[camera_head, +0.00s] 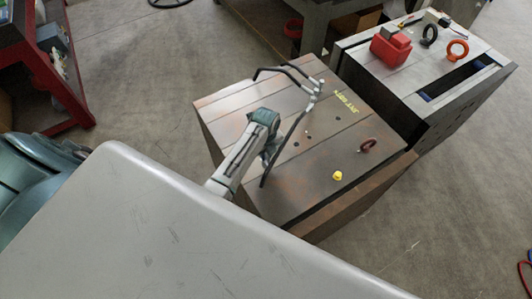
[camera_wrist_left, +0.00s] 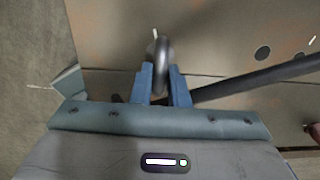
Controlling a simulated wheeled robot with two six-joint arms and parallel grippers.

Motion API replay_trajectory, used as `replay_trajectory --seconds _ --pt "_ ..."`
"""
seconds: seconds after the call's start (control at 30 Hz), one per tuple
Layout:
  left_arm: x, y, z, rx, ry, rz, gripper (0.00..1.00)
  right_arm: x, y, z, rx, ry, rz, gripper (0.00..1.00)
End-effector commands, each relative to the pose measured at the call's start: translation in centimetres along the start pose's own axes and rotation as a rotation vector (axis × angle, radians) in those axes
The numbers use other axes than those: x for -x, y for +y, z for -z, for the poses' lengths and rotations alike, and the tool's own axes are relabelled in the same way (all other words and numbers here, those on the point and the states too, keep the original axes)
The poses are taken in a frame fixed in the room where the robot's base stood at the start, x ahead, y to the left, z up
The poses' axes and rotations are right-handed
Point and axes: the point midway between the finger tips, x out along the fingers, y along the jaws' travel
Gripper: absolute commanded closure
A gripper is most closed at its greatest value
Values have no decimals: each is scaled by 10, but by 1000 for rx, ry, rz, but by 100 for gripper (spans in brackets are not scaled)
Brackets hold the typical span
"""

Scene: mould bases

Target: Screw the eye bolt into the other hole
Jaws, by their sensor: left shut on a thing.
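My left gripper (camera_wrist_left: 163,92) is shut on a dark grey eye bolt (camera_wrist_left: 163,62), seen nearly edge-on between the blue fingers in the left wrist view. In the head view my left gripper (camera_head: 270,152) is low over the near left part of the brown mould base (camera_head: 225,103). The held eye bolt cannot be made out there. The bolt's lower end is hidden, so I cannot tell whether it sits in a hole. Dark round holes (camera_wrist_left: 263,53) show to its right. A dark red eye bolt (camera_head: 367,146) stands near the right edge. My right gripper is not in view.
A bent black bar (camera_head: 292,127) passes close beside my left gripper. A yellow cap (camera_head: 337,176) is on the mould base. A second grey block (camera_head: 405,80) behind right carries a red object (camera_head: 390,46), a black ring (camera_head: 429,33) and an orange ring (camera_head: 458,48).

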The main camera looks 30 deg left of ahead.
Motion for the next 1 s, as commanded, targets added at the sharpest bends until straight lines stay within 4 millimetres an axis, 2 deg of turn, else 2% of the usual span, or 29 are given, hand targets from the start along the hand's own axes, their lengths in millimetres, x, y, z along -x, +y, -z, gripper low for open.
replay_trajectory --seconds 0.17,0.5,0.77,0.8,0.9,1.0 --pt "-5 3 4 -22 9 -9 100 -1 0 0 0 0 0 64" --pt "-5 3 4 -328 11 -8 100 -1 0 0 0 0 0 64" --pt "-5 3 4 -349 12 -8 100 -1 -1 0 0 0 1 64" --pt "-5 3 4 -349 12 -8 80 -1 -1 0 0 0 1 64" --pt "-4 2 3 -348 9 -6 60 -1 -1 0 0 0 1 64" --pt "-3 1 2 -347 7 -5 60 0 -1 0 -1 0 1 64"
